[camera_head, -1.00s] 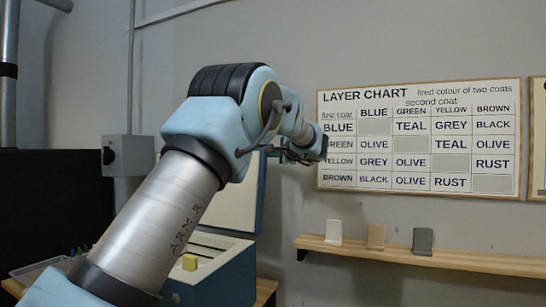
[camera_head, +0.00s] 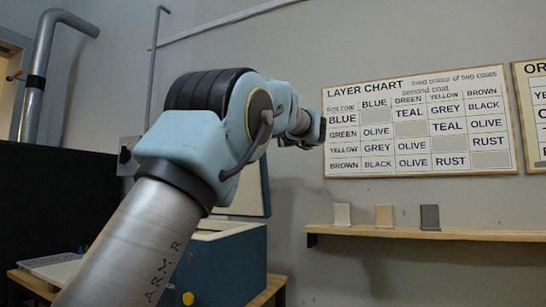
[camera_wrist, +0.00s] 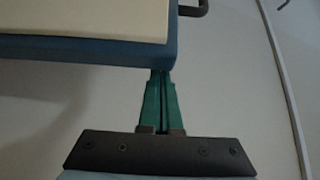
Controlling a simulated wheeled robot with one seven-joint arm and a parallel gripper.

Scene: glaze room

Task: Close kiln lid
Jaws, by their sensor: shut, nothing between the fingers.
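The kiln (camera_head: 232,265) is a blue box with a pale top rim, partly hidden behind my arm. Its lid (camera_head: 246,190) stands raised at the back, with a cream inner face and a blue-grey edge; my arm covers much of it. In the wrist view the lid (camera_wrist: 90,48) fills the upper left, its blue edge facing my gripper (camera_wrist: 161,76). The green fingers are shut and empty, with their tips at the lid's edge near its corner. I cannot tell whether they touch it. In the head view the fingers are hidden.
A wooden shelf (camera_head: 470,235) with several small tiles runs along the wall at the right, below the layer chart (camera_head: 420,125). A wooden table (camera_head: 30,282) with a pale tray (camera_head: 55,262) is at the lower left. A dark panel (camera_head: 50,195) stands behind it.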

